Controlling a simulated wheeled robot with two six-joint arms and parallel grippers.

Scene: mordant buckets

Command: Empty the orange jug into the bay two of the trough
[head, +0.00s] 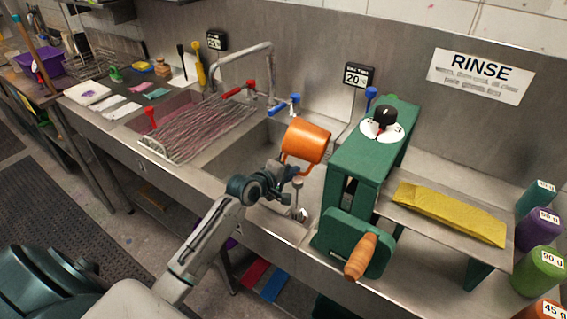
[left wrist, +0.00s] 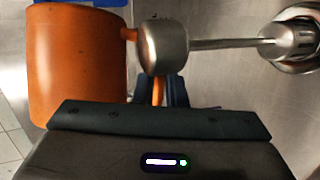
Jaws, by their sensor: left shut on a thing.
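The orange jug (head: 307,141) is held tilted in the air above the right part of the steel trough (head: 238,160). My left gripper (head: 296,172) is shut on its handle, just below the jug. In the left wrist view the jug (left wrist: 75,65) fills the upper left, with its handle (left wrist: 157,92) between the fingers. The jug's contents are hidden, and no stream shows. A bay number on the trough cannot be read clearly. My right gripper is not in view.
A metal stalk with a rounded top (left wrist: 163,47) stands below the gripper. A green cranked machine (head: 365,165) is close on the right. A faucet (head: 245,62) stands behind, and a wire rack (head: 200,128) covers the left bay. Yellow cloth (head: 450,212) lies right.

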